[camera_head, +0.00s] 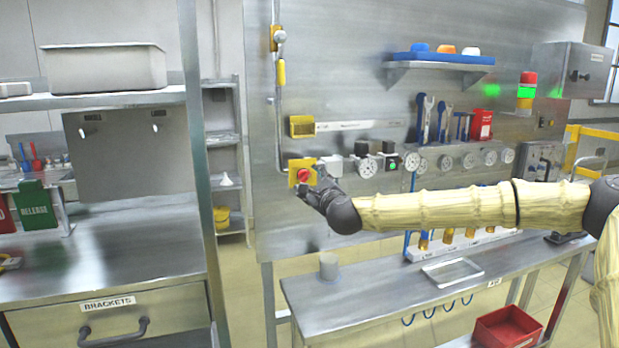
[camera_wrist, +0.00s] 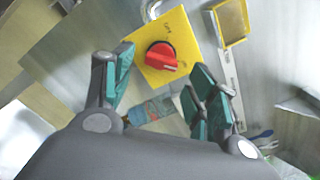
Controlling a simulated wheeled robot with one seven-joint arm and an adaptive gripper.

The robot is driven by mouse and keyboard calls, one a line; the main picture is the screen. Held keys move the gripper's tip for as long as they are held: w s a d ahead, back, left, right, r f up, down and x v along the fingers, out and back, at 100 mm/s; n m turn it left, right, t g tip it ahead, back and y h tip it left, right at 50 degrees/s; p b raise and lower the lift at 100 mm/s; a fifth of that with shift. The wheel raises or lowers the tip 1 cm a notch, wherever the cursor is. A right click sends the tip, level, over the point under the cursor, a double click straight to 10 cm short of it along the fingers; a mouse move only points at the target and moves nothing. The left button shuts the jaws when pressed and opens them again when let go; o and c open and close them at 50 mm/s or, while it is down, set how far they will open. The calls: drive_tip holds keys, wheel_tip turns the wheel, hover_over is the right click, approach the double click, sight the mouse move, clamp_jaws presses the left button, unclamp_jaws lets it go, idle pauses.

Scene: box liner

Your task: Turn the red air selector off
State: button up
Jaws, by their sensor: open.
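The red air selector (camera_head: 303,175) is a round red knob on a yellow plate (camera_head: 293,166), fixed to the left part of the upright metal panel. In the wrist view the red knob (camera_wrist: 162,57) with its raised grip bar sits near the middle of the yellow plate (camera_wrist: 178,26). Small dark lettering shows on the plate, too small to read surely. My gripper (camera_head: 318,180) is close to the knob at its lower right in the head view. In the wrist view my gripper (camera_wrist: 160,75) is open, its teal-padded fingers apart on either side below the knob, with nothing between them.
A yellow-framed box (camera_head: 302,126) is on the panel above the selector. Gauges (camera_head: 366,168) and a green-lit button box (camera_head: 403,161) lie to its right. A shelf post (camera_head: 200,150) stands left. Below is a bench (camera_head: 345,300) with a grey cup (camera_head: 329,266).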

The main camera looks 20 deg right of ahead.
drive_tip(key=shift+w, duration=1.05)
drive_tip(key=c, duration=1)
drive_tip(key=shift+c, duration=0.2)
